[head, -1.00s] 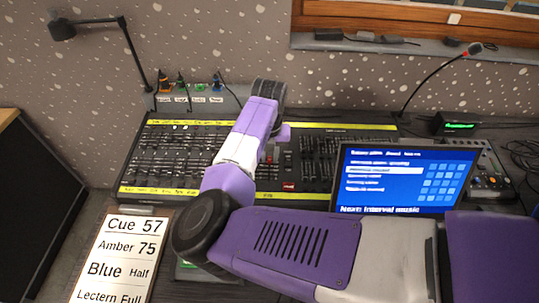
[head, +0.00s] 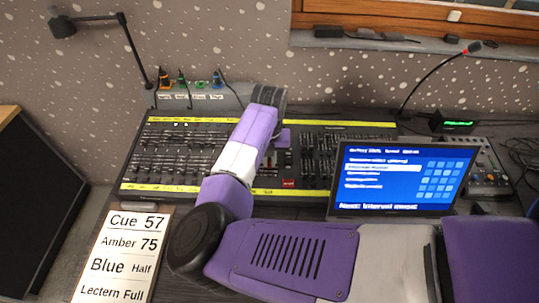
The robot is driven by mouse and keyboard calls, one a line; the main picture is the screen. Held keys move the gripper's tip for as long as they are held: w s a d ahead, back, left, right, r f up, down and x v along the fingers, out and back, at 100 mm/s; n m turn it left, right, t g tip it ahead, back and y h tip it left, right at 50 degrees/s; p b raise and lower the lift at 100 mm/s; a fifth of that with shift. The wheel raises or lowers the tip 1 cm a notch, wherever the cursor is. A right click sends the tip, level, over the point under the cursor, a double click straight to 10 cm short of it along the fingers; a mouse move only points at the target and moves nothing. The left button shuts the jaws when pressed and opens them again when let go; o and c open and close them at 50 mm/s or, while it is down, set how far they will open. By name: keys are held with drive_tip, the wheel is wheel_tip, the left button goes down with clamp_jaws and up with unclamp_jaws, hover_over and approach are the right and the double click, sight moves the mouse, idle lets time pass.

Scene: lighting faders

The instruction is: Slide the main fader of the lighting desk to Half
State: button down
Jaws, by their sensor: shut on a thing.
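The lighting desk (head: 180,150) is a wide dark console with rows of small faders and yellow label strips, in the head view. My arm reaches across its middle. My gripper (head: 274,157) is low over the centre section, just right of my forearm, and shut on what appears to be the main fader's knob. The fingertips and knob are small and mostly hidden by my wrist, so the fader's exact position and scale marks cannot be read.
A blue-screened monitor (head: 400,178) stands close at the right of the desk. A cue card (head: 118,255) lies at front left. A gooseneck lamp (head: 135,50) rises at back left, and a gooseneck microphone (head: 430,75) at back right. A grey box with coloured plugs (head: 200,97) sits behind.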

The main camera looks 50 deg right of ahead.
sight(269, 166)
drive_tip(key=c, duration=1.7)
unclamp_jaws()
drive_tip(key=shift+a, duration=0.1)
drive_tip(key=shift+s+r+p, duration=0.1)
drive_tip(key=shift+r+p, duration=0.85)
drive_tip(key=shift+r, duration=0.3)
drive_tip(key=r, duration=0.5)
drive_tip(key=r+b, duration=0.1)
drive_tip(key=r, duration=0.1)
drive_tip(key=shift+s+a+r, duration=0.2)
drive_tip(key=shift+a+r, duration=0.05)
drive_tip(key=shift+r, duration=0.1)
